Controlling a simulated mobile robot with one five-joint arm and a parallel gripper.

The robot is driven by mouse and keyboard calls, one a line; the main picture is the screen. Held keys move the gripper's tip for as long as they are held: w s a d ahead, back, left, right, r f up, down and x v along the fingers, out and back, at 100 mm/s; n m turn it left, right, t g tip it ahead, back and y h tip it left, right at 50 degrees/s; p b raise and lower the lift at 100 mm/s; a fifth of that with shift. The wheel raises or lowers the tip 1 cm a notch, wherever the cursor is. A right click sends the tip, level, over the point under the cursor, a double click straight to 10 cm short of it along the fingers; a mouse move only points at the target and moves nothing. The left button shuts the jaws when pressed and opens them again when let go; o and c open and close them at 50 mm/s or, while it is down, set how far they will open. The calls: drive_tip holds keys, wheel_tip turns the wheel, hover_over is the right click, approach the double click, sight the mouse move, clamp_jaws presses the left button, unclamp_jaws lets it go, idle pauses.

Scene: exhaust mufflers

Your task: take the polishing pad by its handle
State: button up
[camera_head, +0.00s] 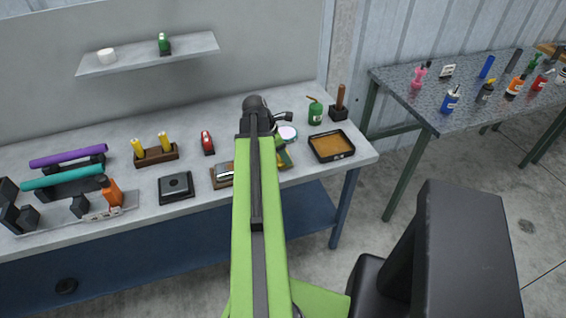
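A dark block with an upright brown handle (340,98) stands at the back right of the grey workbench (225,125). It looks like the polishing pad with its handle, though it is too small to be sure. My green arm reaches over the bench from the bottom of the view. My gripper (283,118) is at its far end, left of the brown handle and apart from it. The gripper is mostly hidden behind the arm's dark end joint, so its fingers cannot be made out clearly.
A green can (315,112) stands between my gripper and the brown handle. A black tray (331,147) with brown content lies in front of the handle. A second table (450,110) with several bottles stands right.

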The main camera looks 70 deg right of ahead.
drive_tip(key=c, duration=0.8)
drive_tip(key=shift+c, duration=0.2)
